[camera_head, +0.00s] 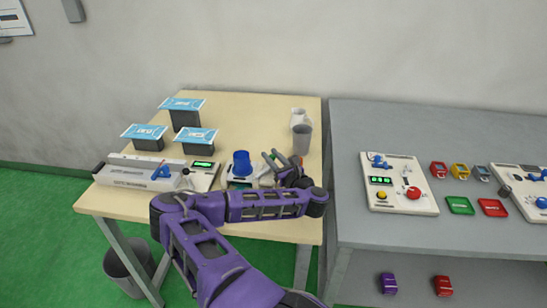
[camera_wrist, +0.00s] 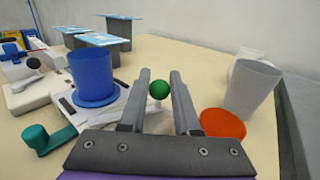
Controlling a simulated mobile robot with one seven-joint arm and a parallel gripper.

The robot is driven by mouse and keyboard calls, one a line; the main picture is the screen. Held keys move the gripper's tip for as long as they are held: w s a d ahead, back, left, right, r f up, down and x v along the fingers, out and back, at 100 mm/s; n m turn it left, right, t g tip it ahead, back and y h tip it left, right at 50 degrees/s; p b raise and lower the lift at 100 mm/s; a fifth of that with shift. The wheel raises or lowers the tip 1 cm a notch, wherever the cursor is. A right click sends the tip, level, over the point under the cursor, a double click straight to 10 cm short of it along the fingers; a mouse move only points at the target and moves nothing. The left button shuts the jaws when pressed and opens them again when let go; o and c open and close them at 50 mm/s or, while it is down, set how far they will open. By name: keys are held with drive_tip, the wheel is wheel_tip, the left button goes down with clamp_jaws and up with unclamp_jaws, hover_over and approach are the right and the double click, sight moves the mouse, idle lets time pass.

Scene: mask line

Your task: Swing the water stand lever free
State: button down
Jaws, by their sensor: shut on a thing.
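My gripper (camera_wrist: 160,78) reaches over the light wooden table, and in the head view (camera_head: 280,163) it is at the table's front right. Its two grey fingers are shut on a round green knob (camera_wrist: 159,89), which I take to be the lever's knob. The lever's shaft and most of the stand under it are hidden by my gripper. A blue cup (camera_wrist: 91,75) stands upright on a white base just left of the fingers; it also shows in the head view (camera_head: 242,163). An orange round piece (camera_wrist: 222,124) lies right of the fingers.
A white-grey cup (camera_wrist: 252,90) stands close on the right, with another behind it. A teal handle (camera_wrist: 48,138) is at the left. Blue-topped boxes (camera_head: 182,105) stand at the back left. A grey table (camera_head: 345,150) with switch panels adjoins on the right.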

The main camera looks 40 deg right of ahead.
drive_tip(key=shift+w+a+n+t+y, duration=0.15)
drive_tip(key=shift+w+n+y, duration=0.1)
drive_tip(key=shift+n+y, duration=0.75)
drive_tip(key=shift+w+d+n+t+y, duration=0.15)
drive_tip(key=shift+n+y, duration=0.35)
drive_tip(key=shift+y, duration=0.9)
drive_tip(key=shift+w+a, duration=0.1)
drive_tip(key=shift+a, duration=0.05)
drive_tip(key=c, duration=0.6)
unclamp_jaws()
drive_tip(key=shift+c, duration=0.2)
drive_tip(key=shift+s, duration=0.2)
